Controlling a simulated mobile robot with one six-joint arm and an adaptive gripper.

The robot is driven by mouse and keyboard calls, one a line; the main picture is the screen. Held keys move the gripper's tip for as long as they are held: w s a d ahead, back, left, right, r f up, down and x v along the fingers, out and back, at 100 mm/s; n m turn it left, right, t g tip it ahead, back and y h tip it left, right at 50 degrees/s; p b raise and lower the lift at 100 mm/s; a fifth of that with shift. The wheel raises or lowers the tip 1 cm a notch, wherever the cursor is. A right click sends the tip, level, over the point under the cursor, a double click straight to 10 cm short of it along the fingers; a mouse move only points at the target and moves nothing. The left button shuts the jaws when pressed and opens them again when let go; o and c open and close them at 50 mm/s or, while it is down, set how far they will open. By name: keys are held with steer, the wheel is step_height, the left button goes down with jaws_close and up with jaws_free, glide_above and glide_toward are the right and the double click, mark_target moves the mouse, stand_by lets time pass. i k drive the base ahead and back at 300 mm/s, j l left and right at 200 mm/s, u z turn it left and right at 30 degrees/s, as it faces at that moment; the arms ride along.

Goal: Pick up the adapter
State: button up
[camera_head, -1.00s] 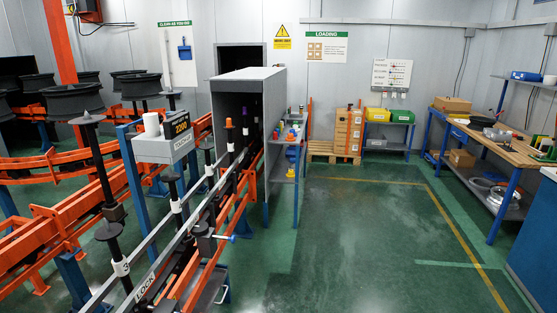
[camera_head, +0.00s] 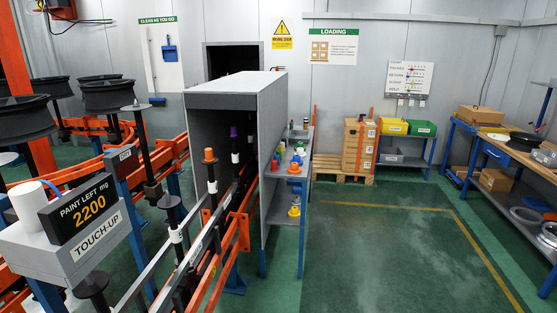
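Small coloured pieces that may be adapters stand in two places; I cannot tell which one is the adapter. An orange cap-like piece (camera_head: 209,156) sits on top of a spindle in front of the grey booth. A purple piece (camera_head: 233,132) tops a spindle further back, inside the booth. Several small red, blue, green and yellow pieces (camera_head: 295,162) stand on a shelf on the booth's right side. A yellow piece (camera_head: 294,211) stands on the lower shelf there. My gripper is not in view.
The grey booth (camera_head: 235,100) straddles the orange spindle rail. A touch-up stand (camera_head: 75,240) is near at left, with black wheels (camera_head: 108,96) behind it. Boxes stand on a pallet (camera_head: 342,172) at the back. A workbench (camera_head: 515,155) is at right. The green floor between is clear.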

mark_target(301, 151)
steer(key=i, duration=2)
steer(key=i+u, duration=0.15)
steer(key=i, duration=0.4)
steer(key=i+u, duration=0.2)
steer(key=i, duration=0.3)
steer(key=i+l+u, duration=0.15)
steer(key=i, duration=0.4)
steer(key=i+l+u, duration=0.2)
steer(key=i, duration=0.3)
